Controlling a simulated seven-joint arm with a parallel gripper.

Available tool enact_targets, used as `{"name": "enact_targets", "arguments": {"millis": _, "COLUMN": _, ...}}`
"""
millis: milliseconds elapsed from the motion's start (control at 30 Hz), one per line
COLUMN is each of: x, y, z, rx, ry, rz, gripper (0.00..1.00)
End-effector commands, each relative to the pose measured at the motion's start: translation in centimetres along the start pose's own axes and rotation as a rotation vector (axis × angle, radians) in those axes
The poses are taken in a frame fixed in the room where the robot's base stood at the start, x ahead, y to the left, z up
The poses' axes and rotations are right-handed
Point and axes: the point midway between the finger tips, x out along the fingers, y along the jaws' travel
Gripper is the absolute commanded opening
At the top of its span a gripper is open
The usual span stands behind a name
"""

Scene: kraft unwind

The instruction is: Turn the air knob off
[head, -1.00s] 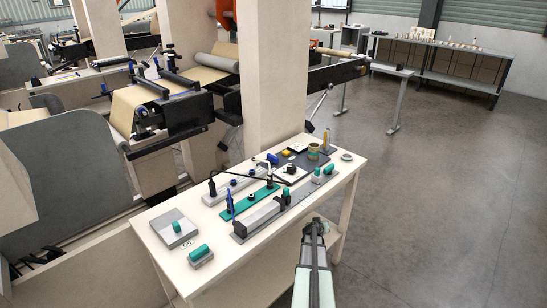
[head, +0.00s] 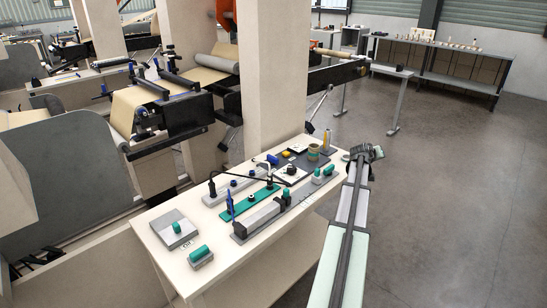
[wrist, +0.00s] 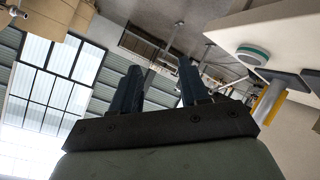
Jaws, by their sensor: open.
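A dark round knob (head: 290,169) stands on a pale plate at the back of the white table (head: 160,246) in the head view. A small yellow part (head: 287,154) and a blue part (head: 272,158) sit close behind it. I cannot read any label, so I cannot tell which of these is the air knob. My gripper (head: 366,152) is at the table's far right corner, to the right of the knob and apart from it. In the wrist view my gripper (wrist: 160,68) has its two dark fingers spread with nothing between them.
A yellow upright cylinder (head: 327,139) stands at the table's back corner and also shows in the wrist view (wrist: 268,101). Green-handled blocks (head: 201,256) and a long grey bar (head: 262,214) lie on the table. A beige column (head: 274,75) rises behind it. Open floor lies to the right.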

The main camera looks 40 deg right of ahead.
Motion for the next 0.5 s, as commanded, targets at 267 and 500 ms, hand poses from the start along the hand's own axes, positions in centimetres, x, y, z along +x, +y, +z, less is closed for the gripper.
{"name": "enact_targets", "arguments": {"millis": 267, "x": -5.0, "y": -12.4, "z": -9.1, "rx": -0.144, "ry": -0.183, "rz": -0.400, "gripper": 0.45}}
{"name": "enact_targets", "arguments": {"millis": 500, "x": -15.0, "y": -23.8, "z": -16.1, "rx": -0.368, "ry": -0.206, "rz": -0.861, "gripper": 0.45}}
